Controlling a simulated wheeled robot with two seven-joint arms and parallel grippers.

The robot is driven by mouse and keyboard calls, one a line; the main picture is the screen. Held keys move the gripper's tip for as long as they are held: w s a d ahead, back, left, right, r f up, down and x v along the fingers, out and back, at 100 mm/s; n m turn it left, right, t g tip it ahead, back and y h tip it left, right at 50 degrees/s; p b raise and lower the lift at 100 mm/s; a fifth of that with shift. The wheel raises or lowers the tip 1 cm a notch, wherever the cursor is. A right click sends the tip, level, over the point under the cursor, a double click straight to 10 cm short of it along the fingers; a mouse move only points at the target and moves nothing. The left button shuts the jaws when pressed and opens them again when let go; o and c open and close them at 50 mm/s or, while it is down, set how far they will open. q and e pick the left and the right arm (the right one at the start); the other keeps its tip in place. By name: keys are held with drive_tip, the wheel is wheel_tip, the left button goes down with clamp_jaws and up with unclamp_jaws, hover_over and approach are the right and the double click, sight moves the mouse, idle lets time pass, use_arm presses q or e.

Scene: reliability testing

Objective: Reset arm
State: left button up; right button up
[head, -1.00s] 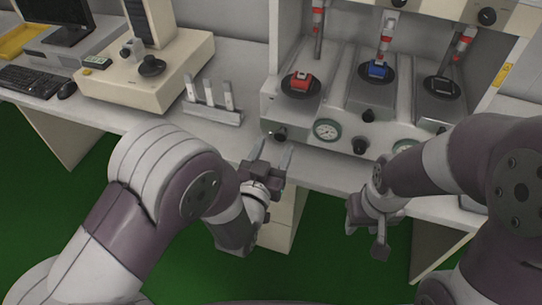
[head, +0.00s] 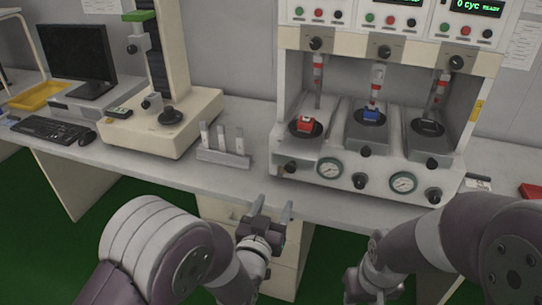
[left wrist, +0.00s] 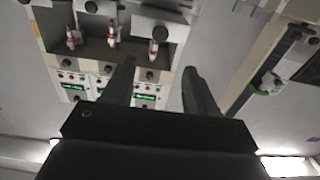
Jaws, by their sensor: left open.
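My left gripper (head: 272,212) is open and empty in front of the bench's front edge, below the test machine. In the left wrist view its two dark fingers (left wrist: 160,92) stand apart with nothing between them. My right arm comes in at the lower right of the head view, and its gripper (head: 372,290) is at the bottom edge, partly cut off, so its jaws do not show clearly.
The bench (head: 245,178) carries a beige instrument (head: 150,135), a rack of several pale tubes (head: 222,155), a keyboard (head: 50,130) and a monitor (head: 78,60). A red item (head: 531,191) lies at the far right. Green floor is open in front of the bench.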

use_arm(q)
drive_tip(key=s+f+g+y, duration=0.1)
drive_tip(key=s+f+g, duration=0.3)
drive_tip(key=f, duration=0.5)
drive_tip(key=s+a+g+y+p, duration=0.3)
drive_tip(key=s+a+g+p, duration=0.1)
drive_tip(key=s+a+g, duration=0.35)
drive_tip(key=s+a+r+n+g+y+p, duration=0.1)
drive_tip(key=s+a+r+n+g+p, duration=0.2)
drive_tip(key=s+a+r, duration=0.4)
drive_tip(key=a+r+g+p, duration=0.1)
drive_tip(key=a+r+p, duration=0.1)
drive_tip(key=a+r, duration=0.2)
drive_tip(key=shift+a+n+y, duration=0.3)
drive_tip(key=shift+a+y, duration=0.1)
